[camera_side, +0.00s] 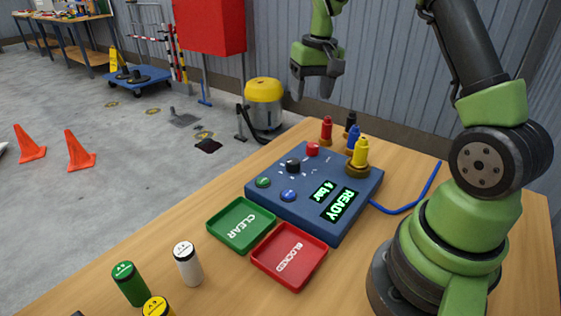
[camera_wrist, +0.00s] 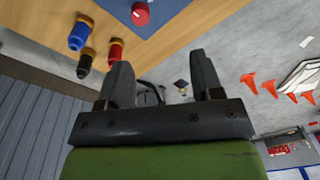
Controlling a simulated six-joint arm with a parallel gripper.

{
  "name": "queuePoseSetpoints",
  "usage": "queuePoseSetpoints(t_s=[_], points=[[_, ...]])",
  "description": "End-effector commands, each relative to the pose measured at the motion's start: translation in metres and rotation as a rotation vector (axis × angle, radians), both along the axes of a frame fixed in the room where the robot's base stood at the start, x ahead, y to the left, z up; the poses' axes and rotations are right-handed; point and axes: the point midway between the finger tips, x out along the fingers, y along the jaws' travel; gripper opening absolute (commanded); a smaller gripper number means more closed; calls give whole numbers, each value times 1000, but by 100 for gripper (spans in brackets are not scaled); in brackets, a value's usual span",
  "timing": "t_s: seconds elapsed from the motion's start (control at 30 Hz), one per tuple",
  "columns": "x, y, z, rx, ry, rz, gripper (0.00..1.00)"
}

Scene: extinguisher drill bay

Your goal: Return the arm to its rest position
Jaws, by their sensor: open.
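My gripper (camera_side: 317,85) hangs in the air above the far edge of the table, in front of the grey corrugated wall. It is open and empty. In the wrist view its two dark fingers (camera_wrist: 165,88) stand apart with nothing between them but distant floor and a vacuum cleaner. Below it in the side view, the blue control box (camera_side: 290,214) sits on the wooden table, and its display reads READY and 4 bar. Red, blue, black and yellow nozzle-like fittings stand at the box's far side, clear of my gripper.
A green CLEAR tray (camera_side: 216,238) and a red BLOCKED tray (camera_side: 311,279) lie empty before the box. White (camera_side: 187,265), green (camera_side: 130,285) and yellow cylinders stand at the near left. A blue hose (camera_side: 410,207) runs right. Air around my gripper is free.

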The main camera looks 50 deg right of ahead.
Motion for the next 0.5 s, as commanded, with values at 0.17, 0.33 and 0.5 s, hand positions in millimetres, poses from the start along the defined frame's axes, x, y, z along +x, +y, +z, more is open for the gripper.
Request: queuePoseSetpoints(t_s=[0.17,0.33,0.5], points=[[-23,61,66,-19,-133,48,60],[-64,112,105,-12,-254,90,60],[-115,153,123,16,-377,130,60]])
